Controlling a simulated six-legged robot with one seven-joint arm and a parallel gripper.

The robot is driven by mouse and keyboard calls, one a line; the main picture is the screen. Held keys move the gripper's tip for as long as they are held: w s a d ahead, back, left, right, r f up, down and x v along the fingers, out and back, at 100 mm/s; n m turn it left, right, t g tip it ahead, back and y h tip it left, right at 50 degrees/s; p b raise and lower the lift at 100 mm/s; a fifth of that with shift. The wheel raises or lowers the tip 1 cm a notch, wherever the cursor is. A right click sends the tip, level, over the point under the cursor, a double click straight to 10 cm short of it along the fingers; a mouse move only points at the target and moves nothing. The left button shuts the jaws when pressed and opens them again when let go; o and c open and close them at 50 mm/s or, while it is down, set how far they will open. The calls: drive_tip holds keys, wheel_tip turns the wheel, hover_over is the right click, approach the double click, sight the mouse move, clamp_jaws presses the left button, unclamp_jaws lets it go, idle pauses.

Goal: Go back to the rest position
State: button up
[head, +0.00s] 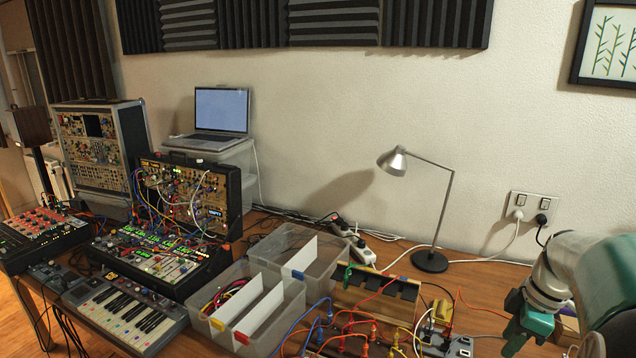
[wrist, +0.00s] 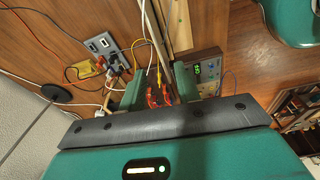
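My gripper (head: 522,330) is at the lower right of the head view, teal with a white wrist, above the right part of the wooden desk. In the wrist view my gripper (wrist: 158,86) shows two teal fingers standing apart. Red and yellow cables show in the gap between them, and I see nothing gripped. Whether the fingers touch the cables I cannot tell.
A silver desk lamp (head: 431,261) stands left of my arm. Patch cables and small modules crowd the desk's front edge; a power strip (wrist: 104,46) shows in the wrist view. A clear divided bin (head: 262,338), synths and a keyboard (head: 125,316) fill the left.

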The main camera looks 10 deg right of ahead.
drive_tip(key=s+a+r+m+t, duration=0.1)
drive_tip(key=s+a+m, duration=0.1)
drive_tip(key=a, duration=0.7)
drive_tip(key=s+a+r+m+t+h, duration=0.1)
drive_tip(key=s+a+r+m, duration=0.1)
drive_tip(key=a, duration=0.8)
drive_tip(key=s+a+r+m+t, duration=0.2)
drive_tip(key=a+m, duration=0.4)
drive_tip(key=a, duration=0.3)
drive_tip(key=shift+s+a+h, duration=0.25)
drive_tip(key=shift+s+h, duration=0.05)
drive_tip(key=shift+s, duration=0.6)
drive_tip(key=shift+d, duration=0.15)
